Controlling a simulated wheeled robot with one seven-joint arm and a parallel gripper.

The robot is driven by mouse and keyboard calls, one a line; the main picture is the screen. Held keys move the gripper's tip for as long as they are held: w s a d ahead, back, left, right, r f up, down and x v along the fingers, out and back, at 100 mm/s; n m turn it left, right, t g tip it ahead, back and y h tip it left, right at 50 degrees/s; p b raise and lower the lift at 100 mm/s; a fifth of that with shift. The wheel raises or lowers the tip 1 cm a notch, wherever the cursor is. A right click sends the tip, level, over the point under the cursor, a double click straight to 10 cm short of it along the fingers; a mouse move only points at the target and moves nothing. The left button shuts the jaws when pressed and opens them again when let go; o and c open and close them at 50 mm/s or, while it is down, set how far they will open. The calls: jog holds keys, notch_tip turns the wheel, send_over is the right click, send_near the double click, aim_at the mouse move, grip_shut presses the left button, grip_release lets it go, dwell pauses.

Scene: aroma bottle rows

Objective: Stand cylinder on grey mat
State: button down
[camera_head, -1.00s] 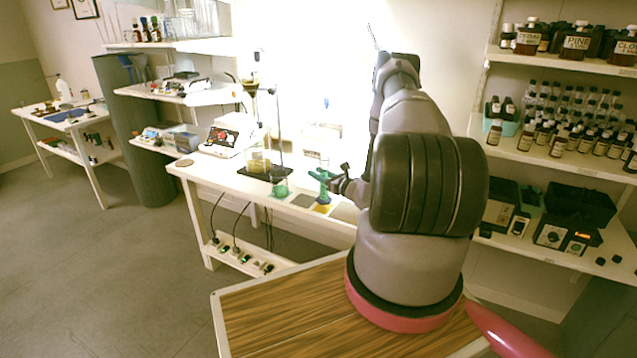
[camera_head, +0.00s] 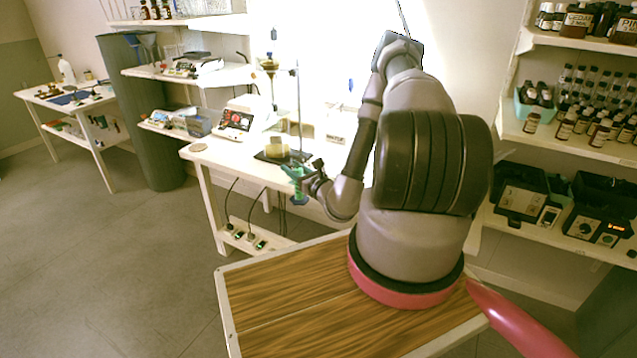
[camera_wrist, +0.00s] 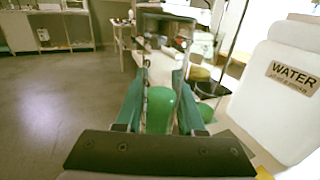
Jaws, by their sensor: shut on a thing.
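My gripper (camera_wrist: 158,100) is shut on a clear cylinder with green in its lower part (camera_wrist: 160,108), seen between the two teal fingers in the wrist view. In the head view my gripper (camera_head: 298,175) is by the front edge of the white bench (camera_head: 245,163), and green shows at and just below the fingers. The cylinder's lower end is hard to make out. I cannot make out the grey mat in either current view.
A stand on a dark base (camera_head: 283,157) holds glassware behind my gripper. A white instrument (camera_head: 237,121) stands on the bench's left. Open floor (camera_head: 120,260) lies left.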

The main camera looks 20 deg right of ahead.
jog(key=shift+w+d, duration=0.3)
jog(key=w+d, duration=1.1)
jog(key=d, duration=0.3)
notch_tip(320, 180, down, 7)
jog(key=shift+w+d, duration=0.25)
jog(key=shift+d, duration=0.05)
jog(key=c, duration=0.5)
grip_release()
jog(key=shift+f, duration=0.1)
